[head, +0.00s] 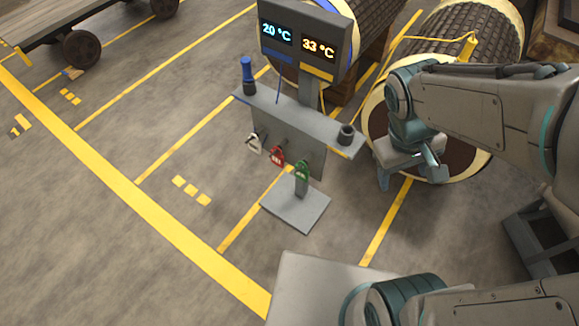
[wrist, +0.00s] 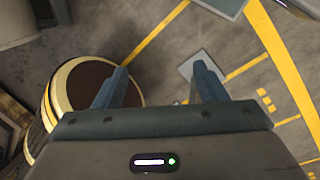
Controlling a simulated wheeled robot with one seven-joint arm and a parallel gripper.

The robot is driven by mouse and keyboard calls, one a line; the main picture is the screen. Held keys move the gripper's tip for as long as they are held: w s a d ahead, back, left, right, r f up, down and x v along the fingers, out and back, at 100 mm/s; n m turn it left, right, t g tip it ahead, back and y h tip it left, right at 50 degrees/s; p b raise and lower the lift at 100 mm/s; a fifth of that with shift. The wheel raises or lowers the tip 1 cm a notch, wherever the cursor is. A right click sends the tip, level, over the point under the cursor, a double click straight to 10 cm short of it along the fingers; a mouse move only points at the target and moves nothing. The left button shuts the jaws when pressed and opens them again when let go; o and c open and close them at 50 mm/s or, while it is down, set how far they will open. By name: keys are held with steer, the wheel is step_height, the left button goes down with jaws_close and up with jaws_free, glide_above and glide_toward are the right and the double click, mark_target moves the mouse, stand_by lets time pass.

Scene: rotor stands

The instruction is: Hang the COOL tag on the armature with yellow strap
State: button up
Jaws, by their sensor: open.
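Three small tags hang in a row on the front panel of a grey stand (head: 300,130) in the head view: a whitish one (head: 254,142), a red one (head: 277,157) and a green one (head: 302,170). Their lettering is too small to read. The right armature (head: 470,30), a dark ribbed drum with cream rims, has yellow at its top; another armature (head: 372,22) behind the stand has a blue strap. My gripper (head: 411,172) is open and empty, in front of the right armature's end and right of the tags. It also shows in the wrist view (wrist: 160,70).
The stand's display (head: 305,42) reads 20 °C in blue and 33 °C in orange. A wooden cart (head: 75,20) is at the upper left. Floor left of the stand is clear.

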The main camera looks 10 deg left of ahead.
steer(key=w+a+f+n+h+b, duration=0.25)
steer(key=f+n+b, duration=0.2)
steer(key=f, duration=0.35)
steer(key=w+a+f+n+h+b, duration=0.1)
steer(key=f+n+h+b, duration=0.2)
steer(key=f+b, duration=0.35)
steer(key=n+t+y+b, duration=0.1)
steer(key=n+t+b, duration=1.5)
steer(key=n, duration=0.2)
glide_toward(301, 173)
steer(key=shift+n+y, duration=0.25)
steer(key=shift+f+b+x, duration=0.15)
steer(key=shift+b+x, duration=0.1)
steer(key=shift+x, duration=1.2)
steer(key=shift+f+b+x, duration=0.15)
steer(key=shift+b+x, duration=0.1)
steer(key=shift+x, duration=1.2)
steer(key=shift+f+b+x, duration=0.15)
steer(key=shift+b+x, duration=0.1)
steer(key=shift+x, duration=1.2)
steer(key=shift+s, duration=0.1)
steer(key=c, duration=0.9)
steer(key=shift+c, duration=0.2)
steer(key=shift+r+p, duration=0.3)
steer(key=shift+p, duration=0.25)
